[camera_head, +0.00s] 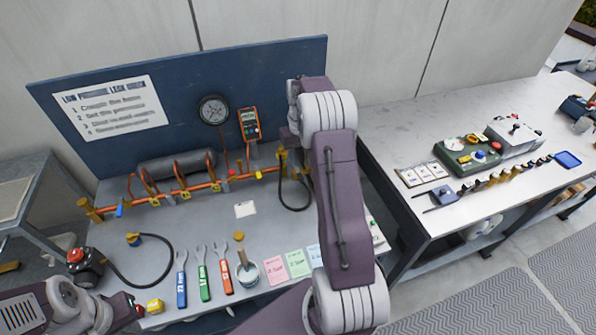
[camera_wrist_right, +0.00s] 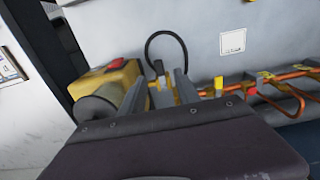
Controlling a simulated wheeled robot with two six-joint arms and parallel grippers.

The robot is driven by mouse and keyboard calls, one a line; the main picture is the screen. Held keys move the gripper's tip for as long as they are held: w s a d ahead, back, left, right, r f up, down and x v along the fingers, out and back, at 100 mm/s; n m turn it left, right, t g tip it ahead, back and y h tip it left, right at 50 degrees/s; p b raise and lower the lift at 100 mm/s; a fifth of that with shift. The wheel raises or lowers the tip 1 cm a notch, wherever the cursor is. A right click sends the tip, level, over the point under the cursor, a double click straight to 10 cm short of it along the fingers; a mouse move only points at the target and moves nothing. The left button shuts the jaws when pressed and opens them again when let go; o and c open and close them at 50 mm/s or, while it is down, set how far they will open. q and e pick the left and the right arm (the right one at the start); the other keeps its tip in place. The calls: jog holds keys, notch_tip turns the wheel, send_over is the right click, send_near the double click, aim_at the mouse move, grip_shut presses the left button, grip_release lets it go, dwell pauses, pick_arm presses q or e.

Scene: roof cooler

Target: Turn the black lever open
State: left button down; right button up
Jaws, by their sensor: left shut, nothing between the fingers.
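The copper pipe run (camera_head: 205,186) with brass ends and several small coloured levers stands on the left bench. Its right brass end (camera_head: 282,158) has a black hose below it. In the head view my right arm covers the area beside it and hides my right gripper. In the right wrist view my right gripper (camera_wrist_right: 160,92) has its fingers apart on either side of a brass fitting with a small dark lever (camera_wrist_right: 158,68). I cannot tell whether they touch it. My left gripper (camera_head: 128,310) is low at the left, shut and empty.
A yellow box with a red button (camera_wrist_right: 108,78) is close beside my right gripper. The right bench (camera_head: 390,130) holds more tools.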

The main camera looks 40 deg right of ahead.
aim_at(300, 176)
notch_tip(300, 176, down, 6)
jog(key=shift+d+r, duration=0.1)
jog(key=shift+d, duration=0.05)
grip_shut()
jog(key=shift+a+p, duration=0.2)
jog(key=shift+p, duration=0.15)
jog(key=w+a+m+p, duration=0.2)
jog(key=w+m, duration=0.3)
jog(key=m, duration=1.1)
jog(key=shift+w+a+m+p, duration=0.2)
jog(key=shift+a+m+p, duration=0.15)
jog(key=shift+p, duration=0.4)
